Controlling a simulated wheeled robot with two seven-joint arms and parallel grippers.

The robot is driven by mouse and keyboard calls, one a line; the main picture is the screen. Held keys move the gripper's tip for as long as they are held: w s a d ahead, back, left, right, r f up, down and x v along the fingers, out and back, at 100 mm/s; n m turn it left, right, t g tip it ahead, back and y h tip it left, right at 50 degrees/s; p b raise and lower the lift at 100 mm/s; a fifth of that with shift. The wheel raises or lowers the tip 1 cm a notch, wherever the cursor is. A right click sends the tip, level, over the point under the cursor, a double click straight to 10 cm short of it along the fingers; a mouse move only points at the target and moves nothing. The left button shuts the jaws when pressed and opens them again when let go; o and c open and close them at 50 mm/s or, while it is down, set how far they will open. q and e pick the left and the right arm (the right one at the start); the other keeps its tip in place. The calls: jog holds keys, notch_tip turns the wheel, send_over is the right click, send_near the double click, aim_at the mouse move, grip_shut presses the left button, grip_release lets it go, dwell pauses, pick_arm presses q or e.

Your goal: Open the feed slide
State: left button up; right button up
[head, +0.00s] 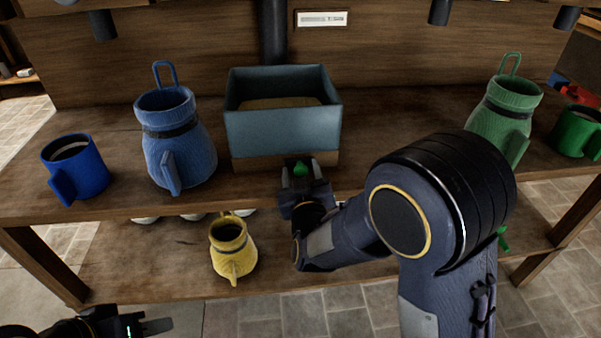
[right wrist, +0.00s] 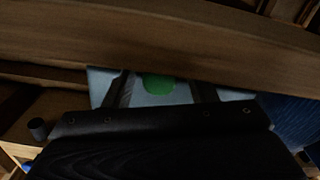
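A blue-grey open-topped box (head: 283,130) stands at the middle of the wooden bench, with tan material inside. A green knob (head: 300,169) shows below its front; I take it to be the feed slide's handle. My right gripper (head: 302,172) is at the knob, below the box front. In the right wrist view the green knob (right wrist: 158,83) lies between my two fingers (right wrist: 160,92), with a gap on each side. The slide's plate is not clearly visible. My left gripper (head: 150,326) is at the bottom left, away from the bench; its opening is unclear.
A blue mug (head: 80,168) and blue jar (head: 178,140) stand left of the box. A green jar (head: 505,112) and green mug (head: 577,131) stand right. A yellow jug (head: 231,248) stands on the lower shelf (head: 160,262).

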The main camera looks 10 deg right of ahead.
jog(key=s, duration=0.7)
jog(key=shift+s, duration=0.4)
